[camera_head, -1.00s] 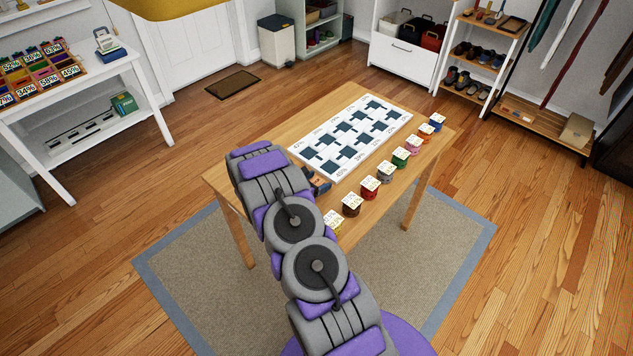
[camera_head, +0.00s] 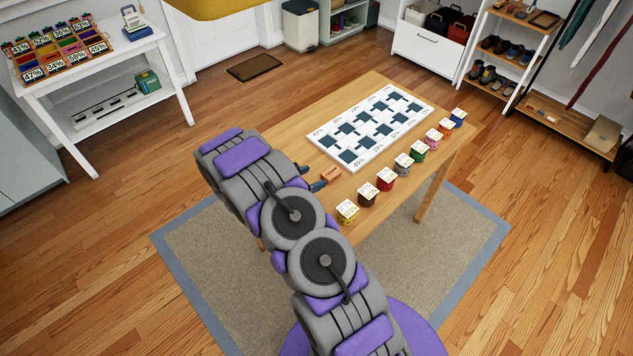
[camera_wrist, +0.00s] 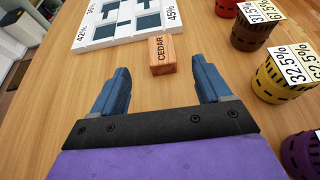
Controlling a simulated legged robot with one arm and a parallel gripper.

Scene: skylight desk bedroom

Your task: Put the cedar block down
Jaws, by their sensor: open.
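The cedar block (camera_wrist: 162,54) is a small orange-brown wooden block marked CEDAR. It rests on the wooden table (camera_wrist: 48,115) just beyond my fingertips in the wrist view, near the corner of the white panel. My gripper (camera_wrist: 162,80) is open and empty, with its two blue fingers spread and the block apart from them. In the head view the block (camera_head: 331,174) lies on the table beside the near left corner of the panel, and the fingertips (camera_head: 312,180) are just left of it. My arm hides part of the table's left end.
The white panel (camera_head: 347,170) with dark square recesses and percentage labels lies on the table. A row of several coloured pots with percentage cards, including a yellow one (camera_head: 347,211), stands along the right side. A rug (camera_head: 410,245) lies under the table.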

